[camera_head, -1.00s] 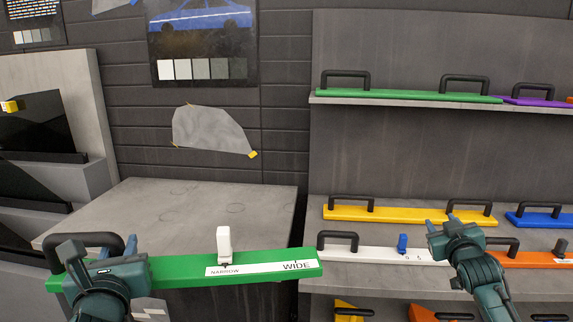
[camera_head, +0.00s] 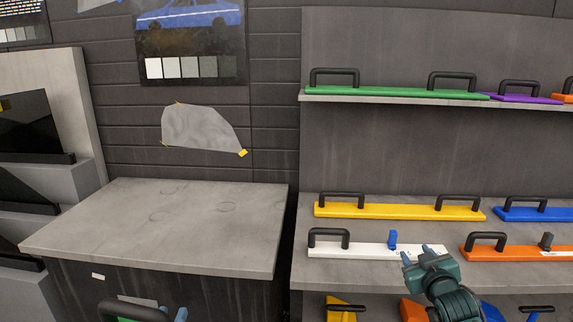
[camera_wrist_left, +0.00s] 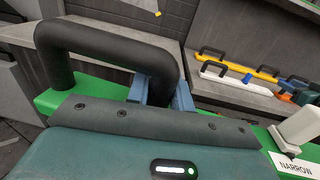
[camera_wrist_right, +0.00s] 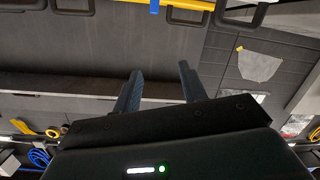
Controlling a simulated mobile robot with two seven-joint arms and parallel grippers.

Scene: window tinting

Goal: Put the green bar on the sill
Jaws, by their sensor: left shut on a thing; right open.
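My left gripper (camera_wrist_left: 160,92) is shut on the black handle of a green bar (camera_wrist_left: 55,100). The bar carries a white slider (camera_wrist_left: 300,130) and a label reading NARROW. Another green bar (camera_head: 395,93) lies on the upper shelf. I cannot tell which surface is the sill.
The grey worktop (camera_head: 150,240) is bare and roomy. At right, shelves hold yellow (camera_head: 400,212), blue (camera_head: 540,214), orange (camera_head: 515,253) and purple (camera_head: 525,99) bars. Grey steps with dark panels (camera_head: 30,125) stand at far left. A dark gap separates worktop and shelves.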

